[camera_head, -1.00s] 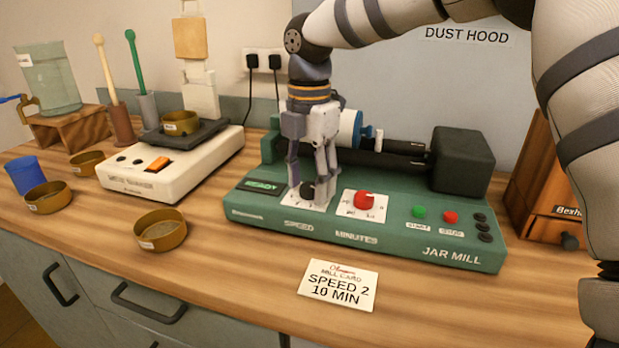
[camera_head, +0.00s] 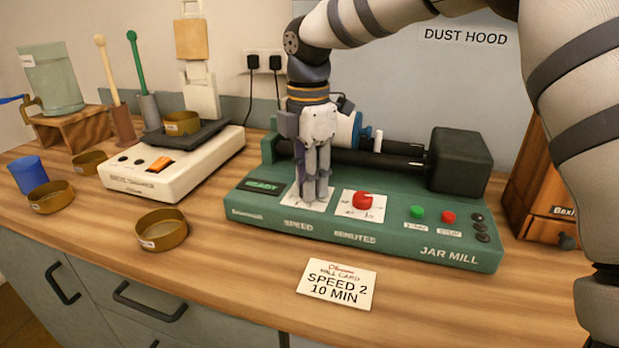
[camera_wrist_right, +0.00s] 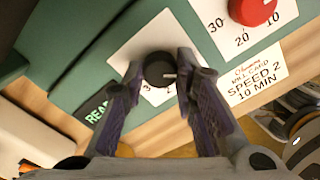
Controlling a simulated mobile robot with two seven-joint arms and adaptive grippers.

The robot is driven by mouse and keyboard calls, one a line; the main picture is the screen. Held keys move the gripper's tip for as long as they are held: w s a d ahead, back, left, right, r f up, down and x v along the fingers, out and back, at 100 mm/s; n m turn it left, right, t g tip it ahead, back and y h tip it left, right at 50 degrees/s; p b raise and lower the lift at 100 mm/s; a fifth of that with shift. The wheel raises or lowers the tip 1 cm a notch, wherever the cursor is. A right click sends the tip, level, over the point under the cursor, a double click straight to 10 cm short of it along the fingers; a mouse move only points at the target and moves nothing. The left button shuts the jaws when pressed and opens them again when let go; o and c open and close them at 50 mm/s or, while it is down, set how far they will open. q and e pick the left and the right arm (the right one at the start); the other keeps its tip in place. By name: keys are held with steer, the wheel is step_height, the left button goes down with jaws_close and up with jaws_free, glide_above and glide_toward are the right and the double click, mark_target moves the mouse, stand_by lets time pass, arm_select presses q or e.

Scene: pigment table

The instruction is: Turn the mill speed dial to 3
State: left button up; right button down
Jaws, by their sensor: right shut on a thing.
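The green jar mill (camera_head: 400,238) stands on the wooden counter. Its black speed dial (camera_wrist_right: 159,70) sits on a white scale plate (camera_wrist_right: 130,48) and carries a white pointer mark, which faces right in the wrist view. A printed 3 shows beside the dial; other numbers are partly hidden by the fingers. My right gripper (camera_head: 312,196) points down over the speed plate and hides the dial in the head view. In the wrist view its fingers (camera_wrist_right: 158,76) are shut on the dial from both sides. My left gripper is not in view.
The red minutes dial (camera_head: 362,201) is close to the right of my gripper. Green (camera_head: 417,213) and red (camera_head: 448,217) buttons are farther right. A card (camera_head: 337,286) reading "SPEED 2 10 MIN" lies in front. A brown bowl (camera_head: 162,230) stands front left.

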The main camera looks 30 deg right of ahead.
steer(key=m, duration=1.1)
steer(key=shift+f+m, duration=0.1)
steer(key=shift+m, duration=0.3)
steer(key=m, duration=1.1)
steer(key=shift+m, duration=0.3)
steer(key=c, duration=1.3)
jaws_free()
step_height(320, 180, up, 12)
steer(key=shift+r, duration=0.1)
